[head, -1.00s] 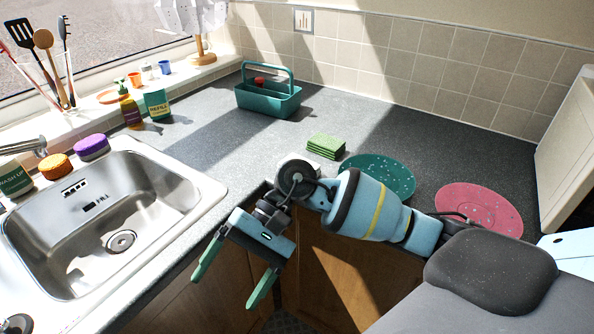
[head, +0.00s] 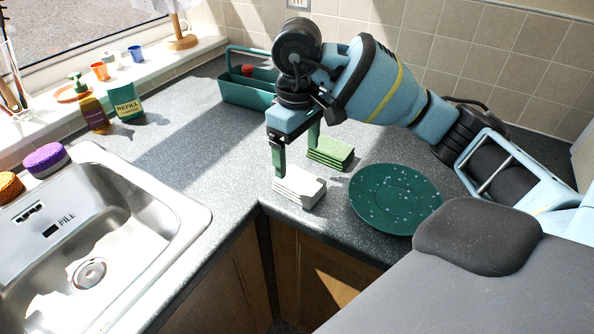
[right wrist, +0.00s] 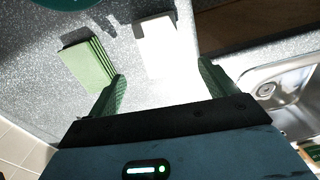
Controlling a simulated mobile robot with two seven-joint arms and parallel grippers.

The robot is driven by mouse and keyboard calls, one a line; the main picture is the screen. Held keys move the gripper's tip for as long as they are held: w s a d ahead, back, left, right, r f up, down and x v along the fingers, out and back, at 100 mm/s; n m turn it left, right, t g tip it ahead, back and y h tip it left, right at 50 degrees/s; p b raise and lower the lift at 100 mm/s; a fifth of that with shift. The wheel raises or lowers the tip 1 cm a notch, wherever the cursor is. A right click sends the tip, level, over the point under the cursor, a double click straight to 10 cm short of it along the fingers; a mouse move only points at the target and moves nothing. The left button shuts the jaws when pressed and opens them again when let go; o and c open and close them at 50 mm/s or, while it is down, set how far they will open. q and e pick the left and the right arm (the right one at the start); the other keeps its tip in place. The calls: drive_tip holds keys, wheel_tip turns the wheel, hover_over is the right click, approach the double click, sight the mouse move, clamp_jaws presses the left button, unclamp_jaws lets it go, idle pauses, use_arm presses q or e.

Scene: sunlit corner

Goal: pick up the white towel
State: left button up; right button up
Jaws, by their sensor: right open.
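The white towel (head: 299,188) is a small folded stack lying flat on the grey counter near its front corner. It also shows in the right wrist view (right wrist: 155,48), ahead of the fingers. My right gripper (head: 296,158) is open and points down just behind and above the towel in the head view. In the right wrist view its two green fingers (right wrist: 161,76) are spread wide with nothing between them, and the towel lies beyond the tips. Whether a finger touches the towel is hard to tell. My left gripper is not in view.
A folded green cloth (head: 330,154) lies close behind the towel, near the right finger. A speckled green plate (head: 396,202) is to the right. A teal caddy (head: 248,92) stands behind the gripper. The sink (head: 150,235) is to the left, with clear counter between.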

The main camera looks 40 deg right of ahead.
sight(300, 179)
drive_tip(key=shift+s+r, duration=0.15)
drive_tip(key=shift+s+a, duration=0.1)
drive_tip(key=shift+a, duration=0.05)
wheel_tip(300, 179, down, 2)
drive_tip(key=shift+f, duration=0.35)
drive_tip(key=shift+s+f+p, duration=0.1)
drive_tip(key=shift+f+p, duration=0.35)
drive_tip(key=shift+f, duration=2.1)
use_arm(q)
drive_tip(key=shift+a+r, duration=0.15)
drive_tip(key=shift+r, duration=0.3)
use_arm(e)
drive_tip(key=c, duration=1.1)
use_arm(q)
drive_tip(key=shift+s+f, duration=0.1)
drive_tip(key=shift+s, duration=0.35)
